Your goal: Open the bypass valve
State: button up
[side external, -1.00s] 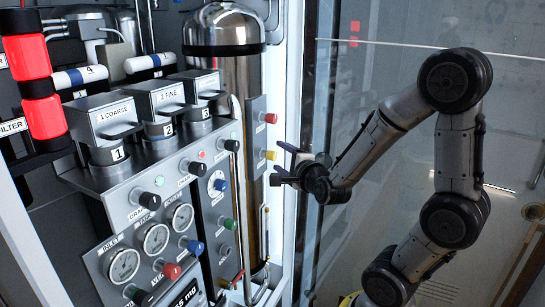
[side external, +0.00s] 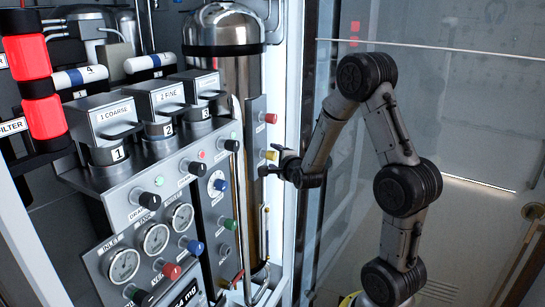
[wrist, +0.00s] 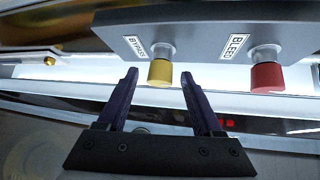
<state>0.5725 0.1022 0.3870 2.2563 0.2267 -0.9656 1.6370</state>
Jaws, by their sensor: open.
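The bypass valve is a yellow knob (wrist: 160,74) on a short metal stem, under a BYPASS label on a grey panel. In the side view the yellow knob (side external: 271,155) sticks out from the panel's right side, below a red knob. My gripper (wrist: 160,84) is open, its two dark fingers pointing at the panel with the yellow knob between and just beyond the tips in the picture. In the side view my gripper (side external: 277,162) is right by the yellow knob; I cannot tell whether it touches. Nothing is held.
The red BLEED knob (wrist: 267,77) sits close to the right of the yellow one in the wrist view. A white cabinet frame (side external: 290,130) stands just behind. Other gauges, knobs and filter canisters (side external: 115,120) fill the panel at left.

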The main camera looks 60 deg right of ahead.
jog(key=shift+x, duration=1)
grip_shut()
